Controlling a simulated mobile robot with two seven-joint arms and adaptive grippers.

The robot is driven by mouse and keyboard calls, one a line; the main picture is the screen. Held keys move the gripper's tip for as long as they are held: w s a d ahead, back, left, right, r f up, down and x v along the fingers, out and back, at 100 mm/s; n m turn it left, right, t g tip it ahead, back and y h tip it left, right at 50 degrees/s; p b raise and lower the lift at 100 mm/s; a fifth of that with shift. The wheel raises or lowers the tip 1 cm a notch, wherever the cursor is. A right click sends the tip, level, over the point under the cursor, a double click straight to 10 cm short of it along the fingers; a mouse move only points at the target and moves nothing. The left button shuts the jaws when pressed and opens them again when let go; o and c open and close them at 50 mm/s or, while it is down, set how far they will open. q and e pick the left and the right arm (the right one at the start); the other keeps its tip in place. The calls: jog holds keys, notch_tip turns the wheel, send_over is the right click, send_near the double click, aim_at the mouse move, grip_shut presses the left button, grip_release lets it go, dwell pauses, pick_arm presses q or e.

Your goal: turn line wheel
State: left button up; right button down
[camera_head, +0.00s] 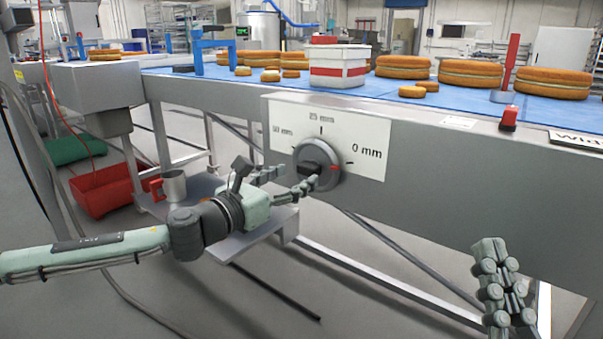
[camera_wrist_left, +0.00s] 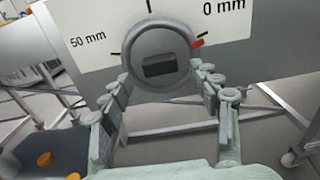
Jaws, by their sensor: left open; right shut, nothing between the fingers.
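The line wheel (camera_head: 318,160) is a round grey dial with a dark centre on a white scale plate (camera_head: 372,135) on the conveyor's side. The plate reads 50 mm, 25 mm and 0 mm. The wheel's red mark points right, close to the 0 mm tick. My left gripper (camera_head: 292,178) is open at the wheel. In the left wrist view the wheel (camera_wrist_left: 160,60) lies between the spread fingers (camera_wrist_left: 166,78), with their tips near its lower sides; I cannot tell whether they touch it. My right gripper (camera_head: 500,285) is shut and empty at lower right, away from the wheel.
The blue conveyor belt (camera_head: 440,103) carries several orange-brown cakes and a white-and-red container (camera_head: 338,66). A red button (camera_head: 509,117) sits on its edge. A red crate (camera_head: 105,190) is on the floor.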

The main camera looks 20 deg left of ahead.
aim_at(305, 172)
pick_arm(q)
jog(key=shift+x, duration=1.55)
pick_arm(e)
jog(key=shift+w+f, duration=0.1)
jog(key=shift+f, duration=0.05)
pick_arm(q)
jog(key=shift+c, duration=0.6)
jog(key=c, duration=1)
jog(key=shift+c, duration=0.2)
